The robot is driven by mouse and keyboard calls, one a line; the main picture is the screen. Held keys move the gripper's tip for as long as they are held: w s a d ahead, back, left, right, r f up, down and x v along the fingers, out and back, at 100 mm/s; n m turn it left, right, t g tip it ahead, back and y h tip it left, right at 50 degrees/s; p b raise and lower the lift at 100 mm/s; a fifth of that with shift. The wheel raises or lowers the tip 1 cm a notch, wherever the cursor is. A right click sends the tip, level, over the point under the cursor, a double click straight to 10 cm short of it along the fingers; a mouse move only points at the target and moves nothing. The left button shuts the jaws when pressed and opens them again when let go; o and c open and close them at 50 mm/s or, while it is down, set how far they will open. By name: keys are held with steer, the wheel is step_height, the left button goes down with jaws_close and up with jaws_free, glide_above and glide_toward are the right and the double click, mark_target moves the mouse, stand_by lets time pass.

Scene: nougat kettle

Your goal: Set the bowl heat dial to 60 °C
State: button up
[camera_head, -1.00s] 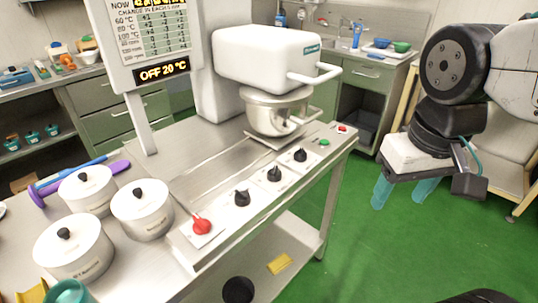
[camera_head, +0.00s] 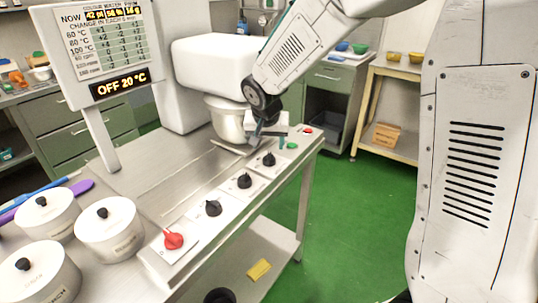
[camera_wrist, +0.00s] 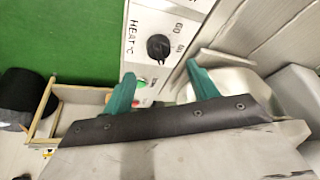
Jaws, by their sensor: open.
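The bowl heat dial (camera_wrist: 158,47) is a black knob on a white plate marked "HEAT °C" in the wrist view. In the head view this dial (camera_head: 268,159) is the black one farthest along the panel, beside the green button. Its pointer direction is too small to read. The display (camera_head: 121,84) reads "OFF 20 °C". My gripper (camera_head: 270,137) is open and empty, above the far end of the panel near the bowl. In the wrist view my gripper (camera_wrist: 160,72) has its teal fingers spread, with the dial seen between and beyond them, apart from it.
Black dials (camera_head: 244,181) (camera_head: 213,208) and a red dial (camera_head: 173,241) line the panel. Green (camera_head: 292,146) and red (camera_head: 308,130) buttons are near. Lidded white pots (camera_head: 108,228) stand at left.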

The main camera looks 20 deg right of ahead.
mark_target(269, 155)
steer(key=x, duration=0.6)
steer(key=shift+w+d+f, duration=0.1)
steer(key=shift+f, duration=0.3)
steer(key=c, duration=1)
